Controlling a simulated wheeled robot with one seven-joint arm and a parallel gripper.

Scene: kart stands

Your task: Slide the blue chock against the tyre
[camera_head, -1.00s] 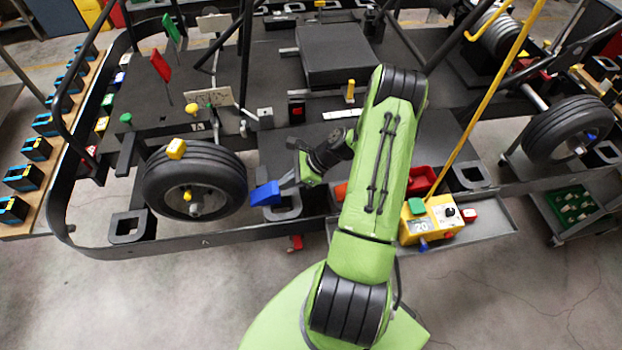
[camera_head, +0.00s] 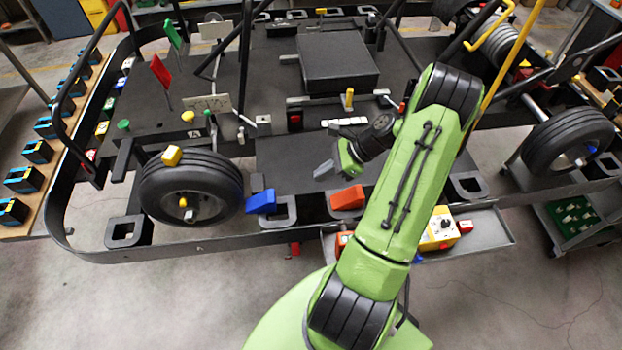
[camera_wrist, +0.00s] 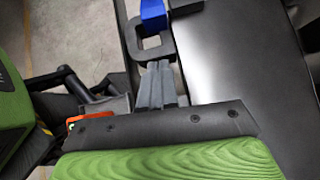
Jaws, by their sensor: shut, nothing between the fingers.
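The blue chock (camera_head: 262,202) sits on the kart's side rail just right of the front tyre (camera_head: 192,188). Its left end is close to the tyre; I cannot tell whether they touch. The blue chock also shows at the top of the wrist view (camera_wrist: 153,14), beyond a dark square bracket (camera_wrist: 152,48). My gripper (camera_head: 325,170) is up and to the right of the blue chock, apart from it. In the wrist view my gripper's fingers (camera_wrist: 157,82) are together with nothing between them.
An orange-red chock (camera_head: 348,197) lies on the rail to the right. A yellow block (camera_head: 172,156) is on top of the tyre. A grey tray (camera_head: 490,235) with a yellow control box (camera_head: 438,231) is in front, partly behind my arm. Bare floor lies at front left.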

